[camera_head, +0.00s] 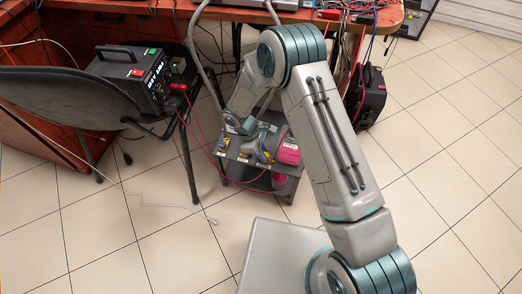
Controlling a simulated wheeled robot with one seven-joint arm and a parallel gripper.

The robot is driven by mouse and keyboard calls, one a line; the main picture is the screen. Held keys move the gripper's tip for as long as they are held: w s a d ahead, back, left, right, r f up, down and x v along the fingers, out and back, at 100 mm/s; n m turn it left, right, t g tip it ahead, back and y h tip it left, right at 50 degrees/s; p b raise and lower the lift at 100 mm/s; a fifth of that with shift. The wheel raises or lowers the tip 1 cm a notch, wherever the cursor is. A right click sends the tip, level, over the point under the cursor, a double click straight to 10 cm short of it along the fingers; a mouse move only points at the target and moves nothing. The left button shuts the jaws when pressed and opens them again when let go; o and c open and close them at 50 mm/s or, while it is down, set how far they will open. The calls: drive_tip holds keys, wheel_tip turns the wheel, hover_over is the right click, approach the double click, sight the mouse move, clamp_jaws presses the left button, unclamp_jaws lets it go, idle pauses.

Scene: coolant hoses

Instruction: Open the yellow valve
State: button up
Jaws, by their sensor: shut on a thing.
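A small dark cart (232,172) stands on the tiled floor, with hose fittings on its top. A small yellow part, which looks like the yellow valve (265,157), shows near the middle of the top. My arm reaches over from the right and bends down to the cart. My gripper (261,150) is low over the cart top, at the yellow part, and appears shut on it. The fingers are small and partly hidden by my wrist, so the exact grip and the handle's angle cannot be made out.
A pink object (288,153) sits on the cart's right side. A black power unit (135,75) rests on a dark chair (65,97) at the left. Red cables hang from it toward the cart. A wooden desk (165,9) is behind.

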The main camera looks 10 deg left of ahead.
drive_tip(key=shift+a, duration=0.1)
drive_tip(key=n+t, duration=0.1)
drive_tip(key=n, duration=0.3)
drive_tip(key=shift+s+n+t, duration=0.15)
drive_tip(key=shift+n+t, duration=0.15)
drive_tip(key=shift+t, duration=0.1)
drive_tip(key=shift+d+n+t+y+b, duration=0.15)
drive_tip(key=shift+n+t+y+b, duration=0.15)
drive_tip(key=shift+n, duration=0.65)
drive_tip(key=shift+d+n+t+y+b, duration=0.15)
drive_tip(key=shift+n+t, duration=0.25)
drive_tip(key=shift+n, duration=0.55)
drive_tip(key=o, duration=1)
drive_tip(key=shift+d, duration=0.1)
drive_tip(key=shift+s, duration=0.1)
drive_tip(key=p+v, duration=0.5)
drive_tip(key=v, duration=0.9)
drive_tip(key=shift+d, duration=0.1)
